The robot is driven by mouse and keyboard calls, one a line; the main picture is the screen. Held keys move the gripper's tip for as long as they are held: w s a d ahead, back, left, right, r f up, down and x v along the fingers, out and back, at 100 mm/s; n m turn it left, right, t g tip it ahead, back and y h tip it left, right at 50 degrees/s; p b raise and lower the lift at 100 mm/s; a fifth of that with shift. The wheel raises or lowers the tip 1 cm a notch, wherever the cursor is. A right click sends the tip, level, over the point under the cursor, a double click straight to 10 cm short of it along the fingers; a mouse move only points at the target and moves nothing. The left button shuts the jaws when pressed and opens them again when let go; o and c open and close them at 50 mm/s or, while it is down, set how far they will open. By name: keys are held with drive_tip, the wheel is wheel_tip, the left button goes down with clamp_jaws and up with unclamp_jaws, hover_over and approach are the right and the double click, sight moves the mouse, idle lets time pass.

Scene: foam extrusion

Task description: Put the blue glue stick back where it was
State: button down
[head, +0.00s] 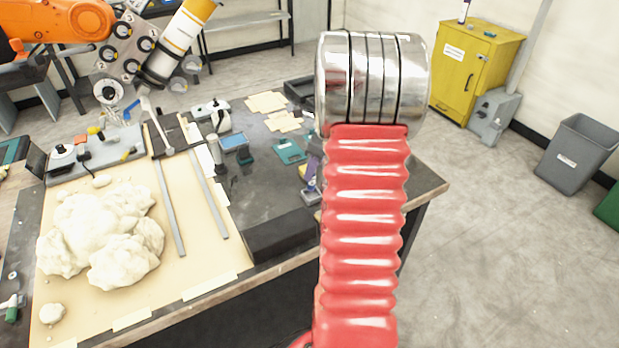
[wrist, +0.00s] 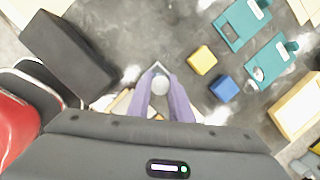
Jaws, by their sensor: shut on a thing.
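My gripper (wrist: 160,88) has purple fingers, and they are closed around a small upright thing with a round, pale grey end. I take this to be the glue stick (wrist: 160,84). Only its round end shows from above; the fingers hide its sides, and no blue shows on it. A pale angular edge lies just beyond it; I cannot tell whether they touch. In the head view my gripper (head: 313,172) is a small purple shape over the dark table, partly hidden behind my red arm.
A yellow block (wrist: 202,60) and a blue block (wrist: 224,89) lie right of my gripper. Teal holders (wrist: 243,22) are farther right. A long black box (wrist: 68,52) stands left. The dark tabletop (head: 262,182) has free room; a foam lump (head: 95,225) is on the left board.

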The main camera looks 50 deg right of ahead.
drive_tip(key=shift+f, duration=1.45)
drive_tip(key=c, duration=1.6)
unclamp_jaws()
drive_tip(key=shift+f, duration=0.1)
drive_tip(key=v, duration=1.2)
